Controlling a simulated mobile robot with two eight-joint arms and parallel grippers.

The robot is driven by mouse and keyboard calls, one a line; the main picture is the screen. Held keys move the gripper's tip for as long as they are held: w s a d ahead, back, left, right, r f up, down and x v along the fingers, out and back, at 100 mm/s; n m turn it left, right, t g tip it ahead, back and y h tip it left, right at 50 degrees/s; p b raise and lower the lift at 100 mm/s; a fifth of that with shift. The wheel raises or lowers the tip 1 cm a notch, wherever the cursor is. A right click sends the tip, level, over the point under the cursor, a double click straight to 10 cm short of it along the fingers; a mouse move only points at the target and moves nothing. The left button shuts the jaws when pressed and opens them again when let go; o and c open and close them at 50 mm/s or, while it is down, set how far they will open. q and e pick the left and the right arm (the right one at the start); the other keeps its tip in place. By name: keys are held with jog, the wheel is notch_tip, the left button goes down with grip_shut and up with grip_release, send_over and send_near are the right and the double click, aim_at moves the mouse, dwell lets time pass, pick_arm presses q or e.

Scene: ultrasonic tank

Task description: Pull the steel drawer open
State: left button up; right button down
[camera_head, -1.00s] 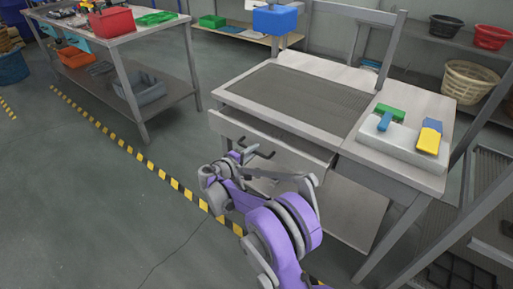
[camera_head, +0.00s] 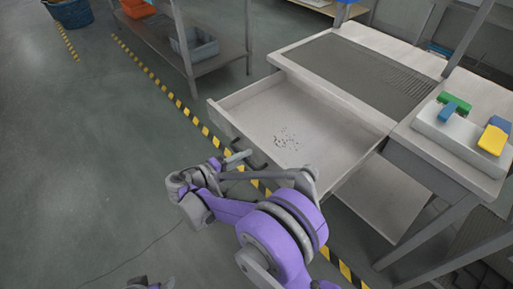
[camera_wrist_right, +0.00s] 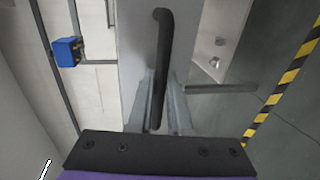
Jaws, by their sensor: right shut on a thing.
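The steel drawer (camera_head: 313,120) stands far out of the bench, with its inside in plain view. Small dark bits (camera_head: 286,140) lie scattered on its floor. Its dark bar handle (camera_head: 258,165) is on the front panel, partly hidden by my right arm. In the right wrist view the black handle (camera_wrist_right: 163,45) runs up between the two fingers. My right gripper (camera_head: 240,166) is shut on the handle; its fingers also show in the wrist view (camera_wrist_right: 160,108).
The bench top (camera_head: 310,38) carries a dark ribbed panel, and a pale block (camera_head: 450,131) with green, blue and yellow pieces. A lower shelf (camera_head: 385,200) is under the drawer. Yellow-black floor tape (camera_head: 187,108) runs past the drawer front. Open floor lies to the left.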

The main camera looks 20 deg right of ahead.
jog(key=shift+s+a, duration=0.25)
jog(key=shift+a, duration=0.35)
jog(key=c, duration=0.9)
grip_release()
jog(key=shift+o, duration=0.2)
jog(key=p+v, duration=0.1)
jog(key=v, duration=0.9)
jog(key=shift+s+a, duration=0.2)
jog(key=shift+a, duration=0.15)
